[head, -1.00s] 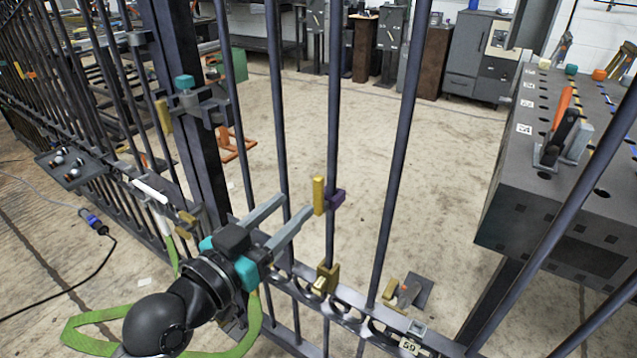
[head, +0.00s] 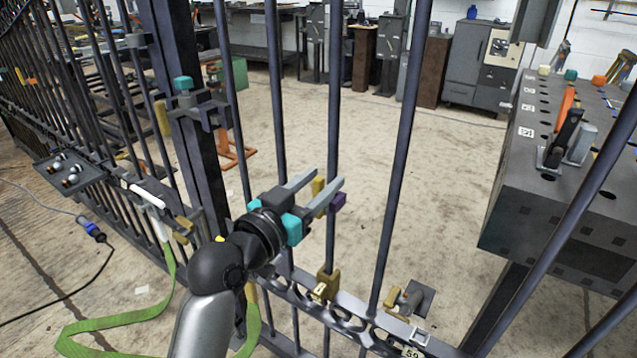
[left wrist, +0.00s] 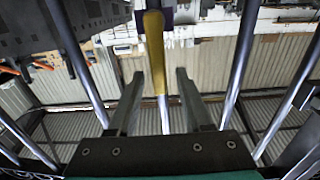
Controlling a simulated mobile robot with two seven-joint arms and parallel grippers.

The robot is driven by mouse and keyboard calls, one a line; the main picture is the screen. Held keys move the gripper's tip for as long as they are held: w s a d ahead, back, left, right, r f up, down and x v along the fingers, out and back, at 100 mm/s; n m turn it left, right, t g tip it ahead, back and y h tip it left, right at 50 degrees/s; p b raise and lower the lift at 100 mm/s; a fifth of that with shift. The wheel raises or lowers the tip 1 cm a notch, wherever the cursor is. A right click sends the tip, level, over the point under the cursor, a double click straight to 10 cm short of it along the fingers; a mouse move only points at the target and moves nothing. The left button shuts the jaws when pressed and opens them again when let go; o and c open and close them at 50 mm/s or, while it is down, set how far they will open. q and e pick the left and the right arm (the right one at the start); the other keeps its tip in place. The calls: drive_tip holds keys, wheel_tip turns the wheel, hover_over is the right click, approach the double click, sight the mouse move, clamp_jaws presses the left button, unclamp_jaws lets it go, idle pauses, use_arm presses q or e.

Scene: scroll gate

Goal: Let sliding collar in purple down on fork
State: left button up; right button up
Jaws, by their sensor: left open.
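The purple sliding collar (head: 339,201) sits around an upright gate bar, above the lower rail. A yellow handle (head: 318,187) stands out from its left side. My left gripper (head: 328,178) is open, one finger on each side of the handle. In the left wrist view the handle (left wrist: 155,50) lies between the fingers, with gaps on both sides; part of the purple collar (left wrist: 152,5) shows at the top edge. A brass-coloured fork (head: 325,287) is on the same bar at the lower rail, well below the collar. My right gripper is not in view.
Upright gate bars (head: 400,150) stand close on both sides of the collar's bar. A grey block table (head: 535,195) with an orange-handled clamp is at the right. A green strap (head: 115,322) hangs at lower left.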

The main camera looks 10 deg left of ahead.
use_arm(q)
clamp_jaws()
idle(1.4)
